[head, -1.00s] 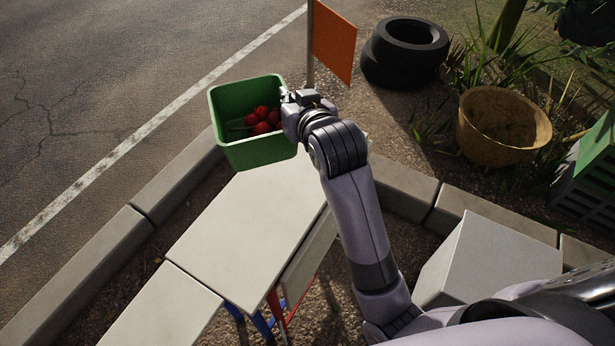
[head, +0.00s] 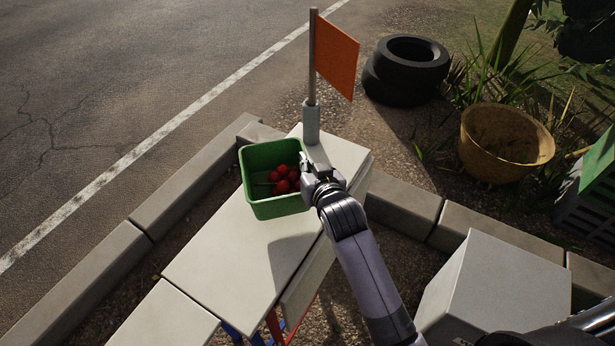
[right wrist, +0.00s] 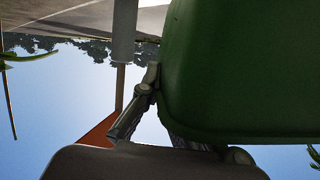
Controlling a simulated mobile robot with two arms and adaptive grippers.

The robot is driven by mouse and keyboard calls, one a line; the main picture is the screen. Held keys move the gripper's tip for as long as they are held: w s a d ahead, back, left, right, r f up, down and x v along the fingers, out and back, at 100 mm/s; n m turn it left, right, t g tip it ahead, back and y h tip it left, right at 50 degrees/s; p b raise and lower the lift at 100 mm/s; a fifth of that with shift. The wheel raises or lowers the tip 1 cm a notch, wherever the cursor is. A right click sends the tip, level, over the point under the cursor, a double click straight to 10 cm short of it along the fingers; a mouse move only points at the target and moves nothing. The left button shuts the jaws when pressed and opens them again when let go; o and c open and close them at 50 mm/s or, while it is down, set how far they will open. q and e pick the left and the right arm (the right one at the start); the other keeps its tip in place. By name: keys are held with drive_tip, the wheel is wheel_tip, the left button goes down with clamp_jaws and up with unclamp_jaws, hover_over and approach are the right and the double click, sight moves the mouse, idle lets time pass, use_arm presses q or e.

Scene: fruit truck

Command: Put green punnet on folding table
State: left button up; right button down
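The green punnet (head: 275,207), with several red fruits in it, is over the white top of the folding table (head: 205,262). It looks upright and low; I cannot tell whether its base touches the top. My right gripper (head: 306,178) is at the punnet's right wall and shut on it. In the right wrist view the green punnet (right wrist: 240,75) fills the upper right, with a gripper finger against its side. The table's red and blue legs show below. My left gripper is not in view.
An orange flag on a post (head: 312,65) stands at the table's far end, close behind the punnet. Kerb blocks (head: 185,190) run along the left. A pale box (head: 500,285), a tan basket (head: 505,145) and stacked tyres (head: 405,70) are to the right. The table's near part is bare.

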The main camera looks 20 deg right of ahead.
drive_tip(key=shift+f, duration=2.2)
drive_tip(key=shift+f, duration=0.15)
drive_tip(key=c, duration=1.8)
unclamp_jaws()
drive_tip(key=shift+s+r, duration=0.2)
drive_tip(key=v, duration=1.1)
drive_tip(key=shift+s, duration=0.35)
drive_tip(key=shift+r, duration=0.1)
